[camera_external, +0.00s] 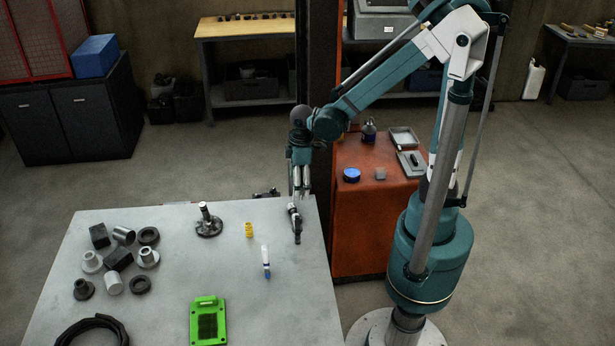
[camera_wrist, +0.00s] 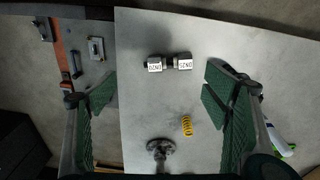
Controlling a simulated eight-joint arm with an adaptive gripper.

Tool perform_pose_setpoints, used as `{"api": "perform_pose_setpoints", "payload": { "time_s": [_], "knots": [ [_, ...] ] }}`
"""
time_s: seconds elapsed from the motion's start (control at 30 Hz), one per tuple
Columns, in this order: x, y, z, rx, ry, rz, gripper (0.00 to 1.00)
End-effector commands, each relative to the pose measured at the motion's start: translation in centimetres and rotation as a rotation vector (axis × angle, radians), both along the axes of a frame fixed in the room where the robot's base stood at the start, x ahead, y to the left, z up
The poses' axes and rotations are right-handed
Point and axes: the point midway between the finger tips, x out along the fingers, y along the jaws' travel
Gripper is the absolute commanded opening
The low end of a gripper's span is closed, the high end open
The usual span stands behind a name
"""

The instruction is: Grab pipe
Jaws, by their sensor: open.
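The pipe (camera_external: 295,222) is a short dark piece with metal ends, lying on the grey table near its right edge. There the pipe lies beyond the pads, toward the top of the picture.
On the table (camera_external: 170,250) are a flanged stem (camera_external: 208,222), yellow spring (camera_external: 249,229), white-and-blue tube (camera_external: 265,260) and green box (camera_external: 207,322). Several grey and black fittings (camera_external: 117,258) and a black hose (camera_external: 92,328) lie left. An orange cabinet (camera_external: 375,225) stands right.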

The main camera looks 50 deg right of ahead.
Motion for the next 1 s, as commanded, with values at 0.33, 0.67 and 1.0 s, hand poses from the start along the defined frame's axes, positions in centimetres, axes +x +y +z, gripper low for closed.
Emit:
{"api": "perform_pose_setpoints", "payload": {
  "time_s": [0.33, 0.67, 1.0],
  "knots": [
    [-0.2, 2.4, -4.1, -0.027, 0.063, 0.114, 0.76],
    [-0.3, 2.6, -4.5, -0.031, 0.071, 0.127, 0.76],
    [-0.2, 2.6, -5.2, -0.03, 0.071, 0.126, 0.76]
  ]
}}
